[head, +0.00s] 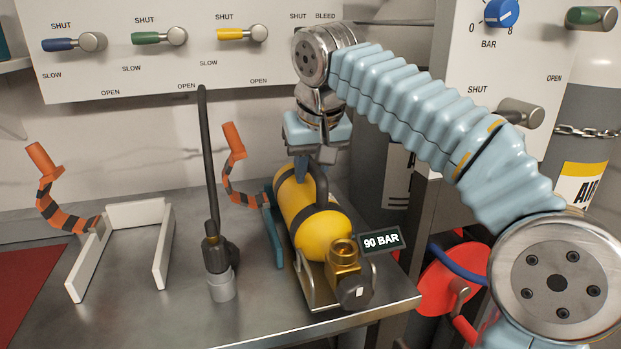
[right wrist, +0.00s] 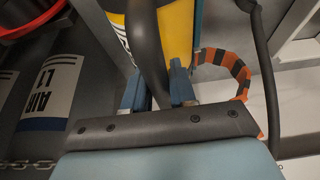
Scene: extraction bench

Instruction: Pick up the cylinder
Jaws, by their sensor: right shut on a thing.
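The yellow cylinder (head: 309,215) with black bands lies in a metal cradle (head: 312,290) on the steel bench. Its brass valve (head: 344,262) points to the front, with a "90 BAR" tag (head: 381,241) beside it. My right gripper (head: 310,168) comes down from above, shut on the cylinder's black carry handle (head: 322,187). In the right wrist view the dark handle (right wrist: 149,48) passes between the blue fingers (right wrist: 158,92), with the yellow body (right wrist: 178,35) beyond. The cylinder appears to rest in the cradle; any gap below is hidden. My left gripper is out of view.
A black hose fitting (head: 216,258) stands upright left of the cylinder. An empty white cradle (head: 118,214) is further left, and orange-black straps (head: 60,213) rise behind it. A valve panel (head: 180,50) backs the bench. A red reel (head: 447,280) is beyond the bench's right edge.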

